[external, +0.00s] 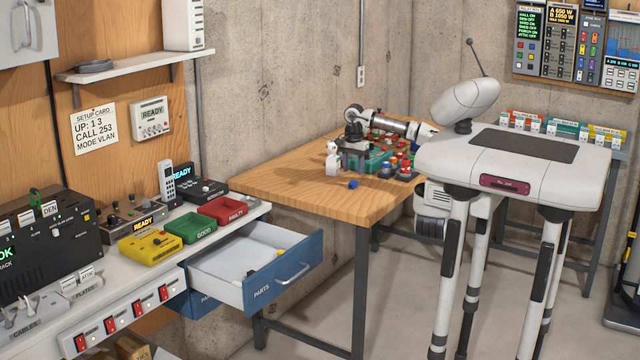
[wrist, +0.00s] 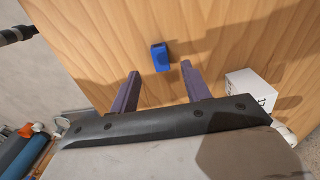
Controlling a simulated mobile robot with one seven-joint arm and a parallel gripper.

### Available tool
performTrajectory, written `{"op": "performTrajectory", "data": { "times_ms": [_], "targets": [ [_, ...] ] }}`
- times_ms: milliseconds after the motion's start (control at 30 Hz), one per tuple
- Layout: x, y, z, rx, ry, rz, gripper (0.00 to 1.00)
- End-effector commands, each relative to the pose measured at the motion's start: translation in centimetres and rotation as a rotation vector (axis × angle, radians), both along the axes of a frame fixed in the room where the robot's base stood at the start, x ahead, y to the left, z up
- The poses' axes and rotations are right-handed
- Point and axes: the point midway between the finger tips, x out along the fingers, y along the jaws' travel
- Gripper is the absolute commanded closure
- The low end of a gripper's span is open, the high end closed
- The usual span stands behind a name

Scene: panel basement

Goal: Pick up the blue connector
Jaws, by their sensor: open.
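The blue connector (external: 353,184) is a small blue block lying alone on the wooden table (external: 290,172), near its front edge. The fingers appear apart from the connector.
Several red, green and grey parts (external: 385,158) crowd the table behind the connector. A white box (wrist: 250,90) stands right of the fingers in the wrist view. An open parts drawer (external: 265,295) juts out at the left. Bare wood surrounds the connector.

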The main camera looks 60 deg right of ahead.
Motion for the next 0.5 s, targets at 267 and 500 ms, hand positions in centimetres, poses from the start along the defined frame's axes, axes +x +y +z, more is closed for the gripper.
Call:
{"op": "performTrajectory", "data": {
  "times_ms": [267,500],
  "targets": [
    [0.0,-0.4,-2.7,0.003,0.001,0.0,0.53],
    [0.0,-0.3,-5.2,0.002,-0.001,0.002,0.53]
  ]
}}
